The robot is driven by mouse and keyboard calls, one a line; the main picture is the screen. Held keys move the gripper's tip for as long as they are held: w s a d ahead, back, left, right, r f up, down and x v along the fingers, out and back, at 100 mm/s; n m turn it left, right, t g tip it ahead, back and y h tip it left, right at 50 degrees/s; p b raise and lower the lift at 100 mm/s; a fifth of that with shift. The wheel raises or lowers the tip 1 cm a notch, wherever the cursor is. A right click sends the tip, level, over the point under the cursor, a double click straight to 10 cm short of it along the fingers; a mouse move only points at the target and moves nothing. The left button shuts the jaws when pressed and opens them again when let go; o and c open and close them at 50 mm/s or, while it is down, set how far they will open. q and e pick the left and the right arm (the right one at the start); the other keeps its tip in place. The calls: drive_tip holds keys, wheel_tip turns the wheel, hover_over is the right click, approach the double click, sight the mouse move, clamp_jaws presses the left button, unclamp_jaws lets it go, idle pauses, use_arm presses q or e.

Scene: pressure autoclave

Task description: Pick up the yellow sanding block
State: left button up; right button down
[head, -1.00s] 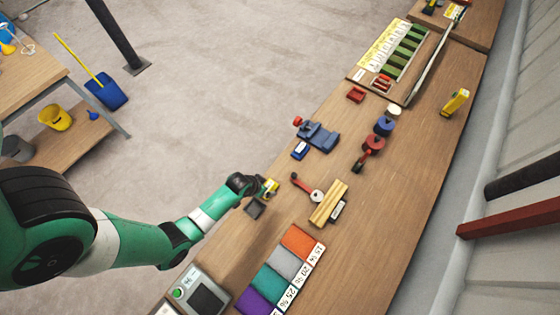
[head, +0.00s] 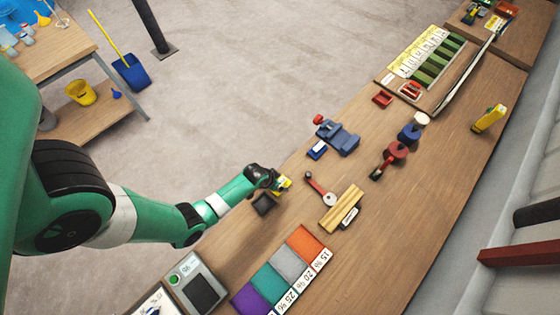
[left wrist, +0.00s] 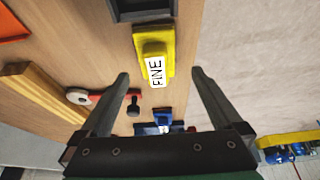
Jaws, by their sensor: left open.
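The yellow sanding block (left wrist: 153,45) lies on the wooden workbench in the left wrist view, with a white label reading "FINE". It also shows in the head view (head: 284,184), partly hidden by my left gripper (head: 272,181). In the left wrist view my left gripper (left wrist: 160,78) is open and empty. Its fingers point toward the block, with the block ahead of and roughly between them, not clasped. My right gripper is in neither view.
A dark square tray (head: 264,205) lies close to the block. A red-handled tool (head: 319,189), a wooden piece (head: 341,208) and a blue vise (head: 338,137) are nearby. Coloured sheets (head: 288,261) and a grey device (head: 197,284) occupy the bench's near end.

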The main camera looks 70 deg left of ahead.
use_arm(q)
drive_tip(key=x, duration=0.3)
drive_tip(key=b+x, duration=0.1)
drive_tip(key=shift+d+f, duration=0.2)
drive_tip(key=shift+f, duration=0.05)
drive_tip(key=c, duration=1.5)
